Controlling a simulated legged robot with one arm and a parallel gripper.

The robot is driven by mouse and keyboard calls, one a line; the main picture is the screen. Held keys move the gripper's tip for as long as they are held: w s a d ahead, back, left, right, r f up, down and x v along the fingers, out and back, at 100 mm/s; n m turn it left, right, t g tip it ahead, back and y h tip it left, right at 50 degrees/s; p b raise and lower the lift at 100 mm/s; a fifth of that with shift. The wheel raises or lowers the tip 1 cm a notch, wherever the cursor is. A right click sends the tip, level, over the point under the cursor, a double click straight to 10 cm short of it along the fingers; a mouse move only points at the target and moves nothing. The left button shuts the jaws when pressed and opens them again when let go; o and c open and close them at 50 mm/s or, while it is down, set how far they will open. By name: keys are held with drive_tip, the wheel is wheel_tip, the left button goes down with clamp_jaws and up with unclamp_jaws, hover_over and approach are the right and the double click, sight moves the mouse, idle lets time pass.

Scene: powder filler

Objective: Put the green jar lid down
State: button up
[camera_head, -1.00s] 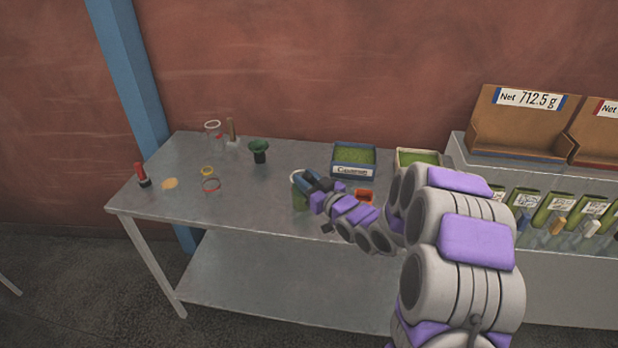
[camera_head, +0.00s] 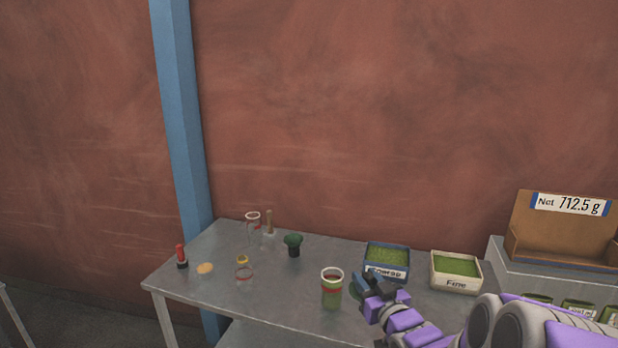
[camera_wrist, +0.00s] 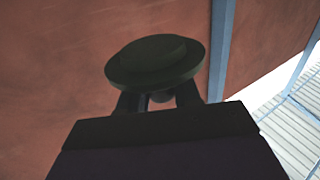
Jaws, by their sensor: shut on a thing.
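My gripper (camera_head: 360,283) is shut on the green jar lid (camera_wrist: 156,60), a dark round disc with a raised centre that fills the upper middle of the wrist view. In the head view the lid (camera_head: 354,291) shows only as a small dark green edge at the fingertips. I cannot tell whether the lid touches the table.
A blue-edged coarse tray (camera_head: 387,260) and a cream fine tray (camera_head: 456,271) stand behind and right of my gripper. A dark green funnel (camera_head: 293,243), a glass jar (camera_head: 254,230) and a red-handled tool (camera_head: 181,256) stand to the left. The table's front middle is fairly clear.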

drive_tip(key=shift+a, duration=0.35)
drive_tip(key=shift+w+a+f, duration=0.2)
drive_tip(key=shift+a+f, duration=0.05)
drive_tip(key=shift+a, duration=0.1)
drive_tip(key=w+a+f+n+g+y, duration=0.1)
drive_tip(key=w+a+f+n+y, duration=0.1)
drive_tip(key=w+a+f+y, duration=0.1)
drive_tip(key=shift+w+a+f, duration=0.55)
drive_tip(key=shift+a+f, duration=0.4)
drive_tip(key=shift+f, duration=0.7)
drive_tip(key=shift+d, duration=0.1)
